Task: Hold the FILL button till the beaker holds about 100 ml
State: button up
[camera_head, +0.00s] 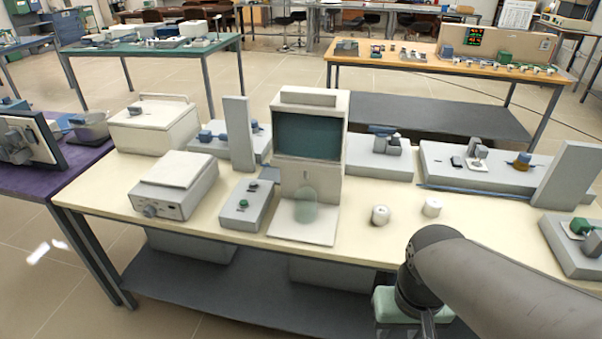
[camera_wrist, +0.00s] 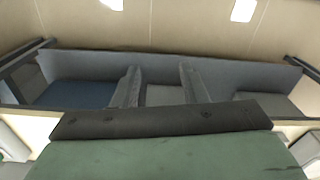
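The beaker (camera_head: 306,208) is a pale, translucent greenish vessel standing upright on the white base under the dispenser (camera_head: 311,130), which has a dark teal panel. Its fill level cannot be read. A grey control box (camera_head: 240,216) with two small buttons, one green (camera_head: 243,203) and one dark (camera_head: 253,187), sits just left of the dispenser. Button labels are too small to read. My gripper (camera_head: 425,320) is at the lower right, beyond the table's front edge, apart from box and beaker.
Two small white cylinders (camera_head: 380,215) (camera_head: 432,207) stand right of the dispenser. A white boxy device (camera_head: 174,186) stands left of the control box. A grey shelf (camera_head: 240,286) lies below.

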grip_shut()
dwell(1.4)
